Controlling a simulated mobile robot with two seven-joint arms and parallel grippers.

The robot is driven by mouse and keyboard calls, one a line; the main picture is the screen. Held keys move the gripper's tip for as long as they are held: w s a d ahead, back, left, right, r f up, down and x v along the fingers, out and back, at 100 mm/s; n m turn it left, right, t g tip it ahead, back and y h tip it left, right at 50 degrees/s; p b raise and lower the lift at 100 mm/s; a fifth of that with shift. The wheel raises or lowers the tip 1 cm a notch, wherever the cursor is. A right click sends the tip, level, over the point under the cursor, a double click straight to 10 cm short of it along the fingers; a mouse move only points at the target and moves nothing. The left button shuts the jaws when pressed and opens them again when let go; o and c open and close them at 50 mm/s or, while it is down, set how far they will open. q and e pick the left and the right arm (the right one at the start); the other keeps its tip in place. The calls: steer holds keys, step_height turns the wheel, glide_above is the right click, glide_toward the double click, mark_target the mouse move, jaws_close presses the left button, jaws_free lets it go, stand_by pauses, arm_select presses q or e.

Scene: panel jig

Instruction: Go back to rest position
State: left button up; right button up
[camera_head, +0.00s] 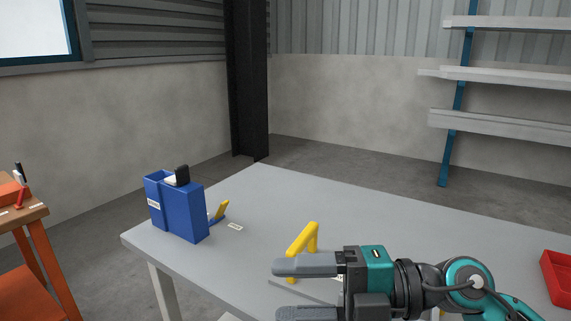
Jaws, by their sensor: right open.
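My right gripper (280,290) is over the front part of the grey table (270,190), its arm coming in from the lower right. Its two fingers point left and stand apart, with nothing between them that I can see. A yellow handle-like bar (302,238) rises just behind the upper finger; its lower part is hidden by the gripper. I cannot tell whether the finger touches it. My left gripper is not in the picture.
A blue box (182,214) with a black-topped item (181,175) stands at the table's left, a yellow-and-blue piece (219,211) beside it. A red bin (557,277) is at the right edge. An orange-and-wood bench (35,213) is far left. The table's back middle is clear.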

steer(key=w+d+r+m+t, duration=0.5)
steer(key=r+m+t, duration=0.1)
steer(key=m+t, duration=0.85)
steer(key=w+d+f+m+t+h, duration=0.2)
steer(key=d+f+m+t+h, duration=0.1)
steer(key=d+f+m+h, duration=1)
steer(key=s+d+f+m+g+h, duration=0.1)
steer(key=s+f+m+g+h, duration=0.2)
steer(key=s+f+g+h, duration=0.3)
steer(key=s+f+g+y, duration=0.2)
steer(key=s+f+g, duration=0.7)
steer(key=s+f, duration=0.45)
steer(key=w+a+f+t+y+p, duration=0.1)
steer(key=w+a+f+t+p, duration=0.1)
steer(key=w+f+t, duration=0.3)
steer(key=shift+w+a+t+y+p, duration=0.4)
steer(key=shift+w+t, duration=0.1)
steer(key=shift+t, duration=0.65)
